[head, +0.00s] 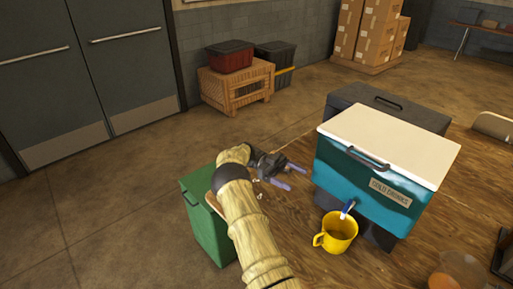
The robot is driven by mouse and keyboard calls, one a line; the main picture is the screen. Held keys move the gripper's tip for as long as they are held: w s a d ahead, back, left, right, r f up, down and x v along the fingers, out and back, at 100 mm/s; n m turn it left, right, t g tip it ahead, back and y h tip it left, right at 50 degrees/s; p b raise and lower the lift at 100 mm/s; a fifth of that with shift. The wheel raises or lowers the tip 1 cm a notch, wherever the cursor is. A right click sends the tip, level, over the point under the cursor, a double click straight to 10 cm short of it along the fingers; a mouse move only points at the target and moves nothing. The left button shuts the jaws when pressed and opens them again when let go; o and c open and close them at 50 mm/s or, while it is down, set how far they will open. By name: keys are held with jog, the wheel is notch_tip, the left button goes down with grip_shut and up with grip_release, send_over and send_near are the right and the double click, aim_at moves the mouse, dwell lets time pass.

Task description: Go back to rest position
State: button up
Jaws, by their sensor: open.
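My gripper (285,177) is at the end of my tan arm, near the middle of the head view. Its two fingers are apart, and I see nothing between them. It is above the left part of the wooden table (305,240), left of a teal cooler (350,190) with a white lid and a "cold drinks" label. A yellow mug (336,233) stands upright under the cooler's spigot, apart from my gripper. My arm hides part of the table and part of a green bin.
The green bin (205,225) stands at the table's left edge, close to my arm. A dark case (388,108) is behind the cooler. A clear bowl (458,272) is at the lower right. A wicker crate (235,88) and stacked cartons (365,30) stand farther back. The floor at left is clear.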

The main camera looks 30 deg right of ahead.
jog(key=shift+w, duration=0.1)
notch_tip(320, 180, up, 10)
jog(key=p, duration=1)
